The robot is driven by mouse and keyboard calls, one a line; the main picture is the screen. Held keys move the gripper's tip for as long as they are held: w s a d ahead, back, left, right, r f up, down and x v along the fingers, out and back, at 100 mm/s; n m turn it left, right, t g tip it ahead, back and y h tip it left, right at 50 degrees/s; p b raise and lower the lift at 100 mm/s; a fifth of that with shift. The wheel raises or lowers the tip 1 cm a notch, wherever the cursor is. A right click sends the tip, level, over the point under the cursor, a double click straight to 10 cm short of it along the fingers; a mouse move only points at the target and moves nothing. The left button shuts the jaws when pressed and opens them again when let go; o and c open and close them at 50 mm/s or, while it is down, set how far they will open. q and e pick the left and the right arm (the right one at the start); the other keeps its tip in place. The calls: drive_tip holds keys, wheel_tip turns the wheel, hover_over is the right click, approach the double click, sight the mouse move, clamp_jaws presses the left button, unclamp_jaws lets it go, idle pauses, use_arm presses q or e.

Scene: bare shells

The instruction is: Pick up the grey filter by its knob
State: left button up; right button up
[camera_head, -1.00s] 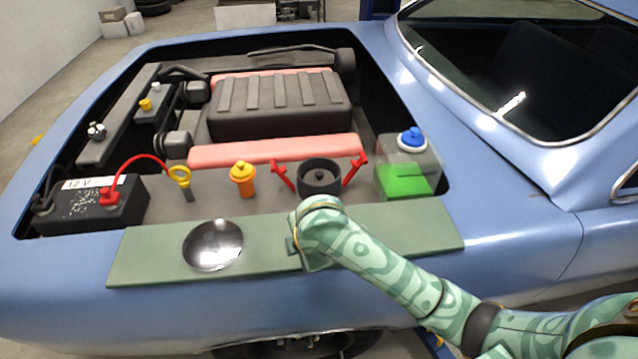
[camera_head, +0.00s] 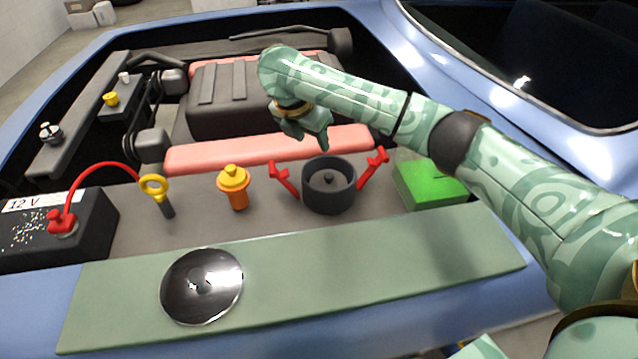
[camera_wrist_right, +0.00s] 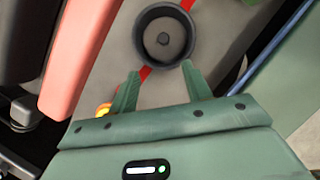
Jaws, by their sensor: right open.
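The dark grey round housing (camera_head: 329,190) stands open in the engine bay between two raised red clips. Inside it the grey filter shows its small dark knob (camera_head: 328,180) at the centre. In the right wrist view the knob (camera_wrist_right: 163,39) sits inside the round rim, ahead of the fingertips. My right gripper (camera_head: 312,143) is open and empty, above and a little behind the housing in the head view. In the wrist view its two fingers (camera_wrist_right: 161,72) point toward the housing's near rim. My left gripper is not in view.
A shiny round lid (camera_head: 202,286) lies on the green mat (camera_head: 400,262) in front. An orange capped filler (camera_head: 235,187) and a yellow-ringed dipstick (camera_head: 154,187) stand left of the housing. A green reservoir (camera_head: 432,184) stands right, partly behind my arm. A battery (camera_head: 55,230) sits far left.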

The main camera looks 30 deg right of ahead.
drive_tip(key=b, duration=0.4)
approach(328, 175)
drive_tip(key=b+x, duration=0.2)
drive_tip(key=x, duration=0.1)
drive_tip(key=shift+w+a+f+b, duration=0.1)
drive_tip(key=shift+w+f+b, duration=0.05)
drive_tip(key=shift+w+b, duration=0.2)
drive_tip(key=shift+f, duration=0.2)
drive_tip(key=shift+d+f+b, duration=0.3)
drive_tip(key=shift+b, duration=0.2)
drive_tip(key=b+x, duration=0.2)
drive_tip(key=x, duration=0.1)
drive_tip(key=b+x, duration=0.1)
drive_tip(key=shift+s+f, duration=0.25)
drive_tip(key=shift+s, duration=0.05)
drive_tip(key=shift+w+d+f+b, duration=0.15)
drive_tip(key=shift+f+b, duration=0.05)
drive_tip(key=shift+b, duration=0.2)
drive_tip(key=shift+r, duration=0.35)
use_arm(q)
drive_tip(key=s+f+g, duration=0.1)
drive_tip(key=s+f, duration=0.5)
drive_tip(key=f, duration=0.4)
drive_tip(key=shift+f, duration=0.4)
use_arm(e)
clamp_jaws()
